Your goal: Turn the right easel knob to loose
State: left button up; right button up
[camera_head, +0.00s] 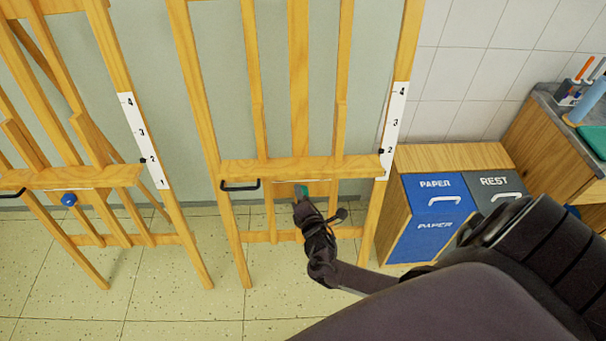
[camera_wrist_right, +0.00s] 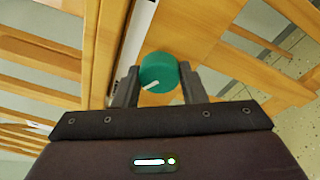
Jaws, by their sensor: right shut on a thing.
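The right wooden easel (camera_head: 230,168) stands in the middle of the head view. Its knob is green (camera_head: 301,190) and sits just below the shelf bar, mostly hidden by my right gripper (camera_head: 302,198). In the right wrist view the green knob (camera_wrist_right: 158,72) has a white mark pointing to the lower left. The two fingers of my right gripper (camera_wrist_right: 157,82) are on either side of it, shut on it. No loose or tight label is readable. My left gripper is in neither view.
Another easel with a blue knob (camera_head: 69,199) stands at the left. The right easel has a black handle (camera_head: 240,186) and a numbered white scale (camera_head: 394,130). Blue paper (camera_head: 432,212) and grey rest (camera_head: 497,186) bins stand right of it, near a counter (camera_head: 560,105).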

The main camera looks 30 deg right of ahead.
jog(key=o, duration=1)
jog(key=v, duration=0.7)
jog(key=shift+s+a+r, duration=0.15)
jog(key=shift+s+a, duration=0.05)
jog(key=shift+s, duration=0.15)
